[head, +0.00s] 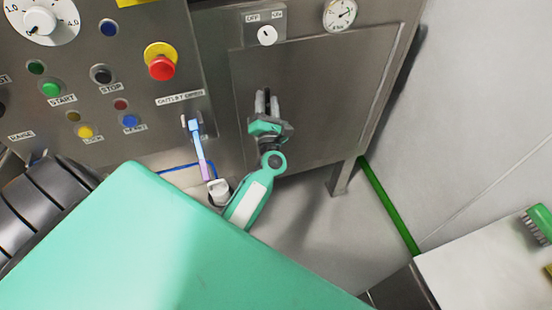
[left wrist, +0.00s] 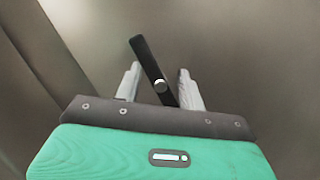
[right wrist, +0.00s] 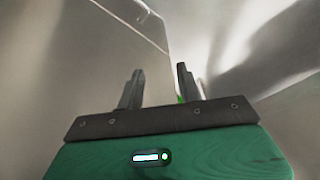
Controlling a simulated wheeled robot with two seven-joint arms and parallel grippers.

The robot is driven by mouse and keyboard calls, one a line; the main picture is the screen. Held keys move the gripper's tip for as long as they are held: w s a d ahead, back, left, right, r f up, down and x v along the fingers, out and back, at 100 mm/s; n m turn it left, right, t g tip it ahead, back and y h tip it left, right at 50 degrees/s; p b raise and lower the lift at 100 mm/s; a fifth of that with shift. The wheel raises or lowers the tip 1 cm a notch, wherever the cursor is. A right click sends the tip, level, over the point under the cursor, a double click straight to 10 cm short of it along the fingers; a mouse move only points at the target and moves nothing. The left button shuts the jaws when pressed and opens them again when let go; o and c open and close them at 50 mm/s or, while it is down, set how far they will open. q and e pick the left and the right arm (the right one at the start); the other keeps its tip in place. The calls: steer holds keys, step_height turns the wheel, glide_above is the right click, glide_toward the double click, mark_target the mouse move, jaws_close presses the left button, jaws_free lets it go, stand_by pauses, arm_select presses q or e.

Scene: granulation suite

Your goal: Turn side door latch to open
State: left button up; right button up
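The side door (head: 325,85) is a flat grey metal panel on the lower right of the machine, and it looks shut. Its latch (left wrist: 148,62) is a black bar with a bright round pivot. In the left wrist view it tilts, with its upper end to the left. My left gripper (head: 267,103) is at the door's left part. In the left wrist view its fingers (left wrist: 158,88) are open, one on each side of the latch, with gaps visible. The latch's lower end is hidden behind the gripper. My right gripper (right wrist: 159,85) is open and empty.
A key switch (head: 267,36) and a gauge (head: 340,14) sit above the door. A control panel with a red emergency button (head: 161,66) is to the left. A white table (head: 480,270) with a green brush (head: 541,222) is at lower right. Open floor lies between.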

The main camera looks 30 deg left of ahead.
arm_select(q)
steer(key=shift+r+m+g+h+p, duration=0.2)
steer(key=shift+m+h+p, duration=0.55)
steer(key=shift+m+p, duration=2.05)
steer(key=shift+m+g+h+p, duration=0.25)
steer(key=shift+m+h+p, duration=0.7)
steer(key=shift+p, duration=3.4)
steer(key=shift+r+m+g+h+p, duration=0.1)
steer(key=shift+m+g+h+p, duration=0.3)
steer(key=shift+m+p, duration=2.5)
steer(key=shift+s+d+f+n, duration=0.4)
steer(key=shift+s+f+n, duration=0.25)
steer(key=shift+s+n, duration=0.1)
steer(key=b+v, duration=0.4)
steer(key=v, duration=0.8)
steer(key=s+d+f+m+g+h+b, duration=0.1)
steer(key=f+m, duration=0.3)
steer(key=f, duration=0.4)
steer(key=s+d+f+m+h+b, duration=0.3)
steer(key=d+f+m+h, duration=0.1)
steer(key=f, duration=0.5)
steer(key=s+d+f+m+g+h+b, duration=0.1)
steer(key=f+m, duration=0.3)
steer(key=f, duration=0.5)
steer(key=shift+s+d+g+h+b, duration=0.35)
steer(key=shift+s+d+h+b, duration=0.15)
steer(key=shift+d+h, duration=0.25)
steer(key=shift+d, duration=0.1)
